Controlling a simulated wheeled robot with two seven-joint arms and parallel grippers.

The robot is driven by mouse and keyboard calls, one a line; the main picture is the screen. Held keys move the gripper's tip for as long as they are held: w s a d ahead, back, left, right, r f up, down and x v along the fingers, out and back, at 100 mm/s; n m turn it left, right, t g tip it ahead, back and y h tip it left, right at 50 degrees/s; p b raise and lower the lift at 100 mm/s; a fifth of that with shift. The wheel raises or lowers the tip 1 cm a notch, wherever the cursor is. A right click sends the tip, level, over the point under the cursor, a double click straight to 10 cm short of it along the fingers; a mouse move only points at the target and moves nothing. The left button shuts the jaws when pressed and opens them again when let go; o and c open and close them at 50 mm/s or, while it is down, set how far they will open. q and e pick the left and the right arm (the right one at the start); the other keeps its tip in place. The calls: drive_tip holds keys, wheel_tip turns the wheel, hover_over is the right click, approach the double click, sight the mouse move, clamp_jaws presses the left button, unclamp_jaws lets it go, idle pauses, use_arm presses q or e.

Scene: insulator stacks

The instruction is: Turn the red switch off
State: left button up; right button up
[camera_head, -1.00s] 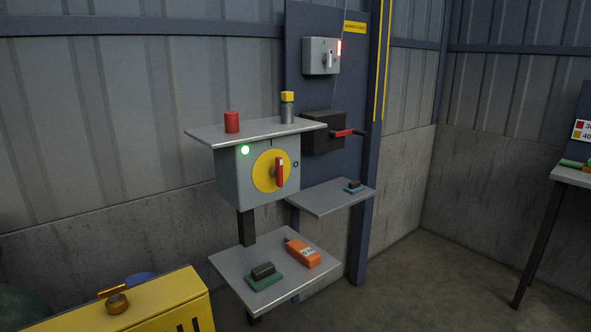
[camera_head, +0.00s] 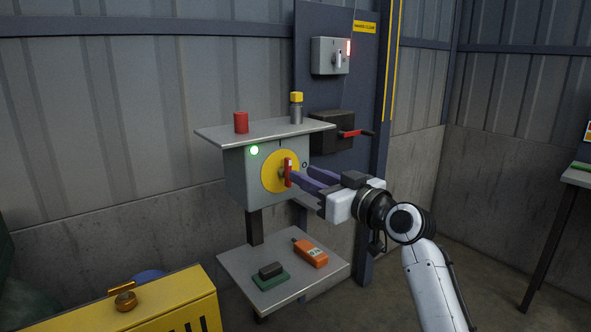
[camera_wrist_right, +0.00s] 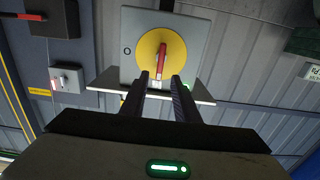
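The red switch handle (camera_head: 288,172) stands about upright on a yellow disc (camera_head: 270,180) on the front of a grey box (camera_head: 236,180). An O mark is right of the disc, and a green lamp (camera_head: 254,150) glows at the box's upper left. My right gripper (camera_head: 292,172) reaches in from the right with its fingertips at the handle. In the right wrist view, which is upside down, its two fingers (camera_wrist_right: 161,76) are apart and the red handle (camera_wrist_right: 162,55) lies in line with the gap, around the tips. Contact cannot be told. My left gripper is not in view.
A shelf (camera_head: 215,135) over the box holds a red cylinder (camera_head: 241,122) and a yellow-topped post (camera_head: 296,108). A lower shelf (camera_head: 235,264) holds an orange device (camera_head: 310,252) and a dark block. A black box (camera_head: 325,133) with a red-gripped crank is behind, right.

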sight(290, 168)
drive_tip(key=shift+x, duration=2.45)
clamp_jaws()
